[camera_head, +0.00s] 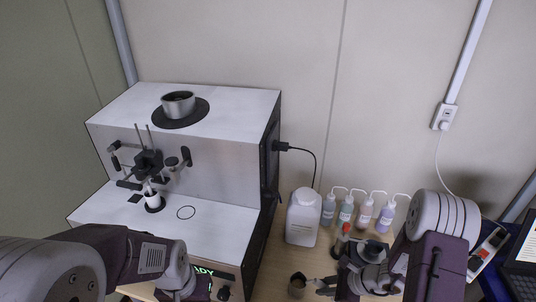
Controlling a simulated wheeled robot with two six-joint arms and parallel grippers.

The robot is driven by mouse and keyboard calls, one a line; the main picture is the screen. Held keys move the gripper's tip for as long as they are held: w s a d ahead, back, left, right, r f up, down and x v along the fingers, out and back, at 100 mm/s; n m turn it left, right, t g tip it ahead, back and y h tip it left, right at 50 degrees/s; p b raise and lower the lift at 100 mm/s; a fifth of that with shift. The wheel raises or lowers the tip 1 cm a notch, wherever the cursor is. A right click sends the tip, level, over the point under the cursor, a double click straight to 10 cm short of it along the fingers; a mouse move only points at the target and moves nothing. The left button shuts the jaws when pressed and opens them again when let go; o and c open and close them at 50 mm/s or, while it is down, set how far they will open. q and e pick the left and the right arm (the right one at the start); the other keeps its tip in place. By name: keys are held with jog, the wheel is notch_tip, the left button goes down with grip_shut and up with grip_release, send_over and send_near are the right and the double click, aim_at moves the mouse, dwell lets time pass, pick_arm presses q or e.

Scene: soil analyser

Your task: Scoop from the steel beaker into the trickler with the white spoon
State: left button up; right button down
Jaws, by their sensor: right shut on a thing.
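A small steel beaker (297,286) with dark brown contents stands on the wooden table at the bottom middle. My right gripper (326,286) is just right of the beaker, shut on a thin, pale piece that looks like the white spoon (313,281). The spoon's bowl is too small to make out, and I cannot tell whether it is inside the beaker. An open steel cup (178,103) on a black disc on top of the white analyser looks like the trickler. My left arm comes in at the lower left; its fingers are not visible.
The white analyser (205,150) fills the left; a white cup (152,198) stands under its black stirrer clamp (148,162). A white jug (303,218) and several wash bottles (346,211) stand behind my right gripper. A laptop (520,270) is at right.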

jog(key=shift+w+a+f+n+g+y+b, duration=0.15)
jog(key=shift+w+a+n+g, duration=0.15)
jog(key=shift+w+a+n, duration=0.25)
jog(key=shift+w+a+f+n+g+y+b, duration=0.15)
jog(key=shift+w+a+n+g, duration=0.15)
jog(key=shift+w+a+n, duration=0.25)
jog(key=shift+w+a+r, duration=0.15)
jog(key=shift+w+a, duration=0.15)
jog(key=w+a+r+n+g+b, duration=0.2)
jog(key=a+n+g, duration=0.3)
jog(key=a+n, duration=0.15)
jog(key=s+d+r+n+g+h, duration=0.1)
jog(key=s+d+n, duration=0.1)
jog(key=d+n, duration=0.1)
jog(key=s+d+r+n+g+h, duration=0.1)
jog(key=s+d+n+g+h, duration=0.1)
jog(key=d+n, duration=0.2)
jog(key=s+d+r+n+g+h, duration=0.1)
jog(key=d+n, duration=0.2)
jog(key=n, duration=0.2)
jog(key=shift+s+d+r+g, duration=0.15)
jog(key=shift+s+d+g, duration=0.05)
jog(key=shift+s+g, duration=0.2)
jog(key=shift+s+r+h, duration=0.2)
jog(key=shift+s+h, duration=0.1)
jog(key=shift+s, duration=0.05)
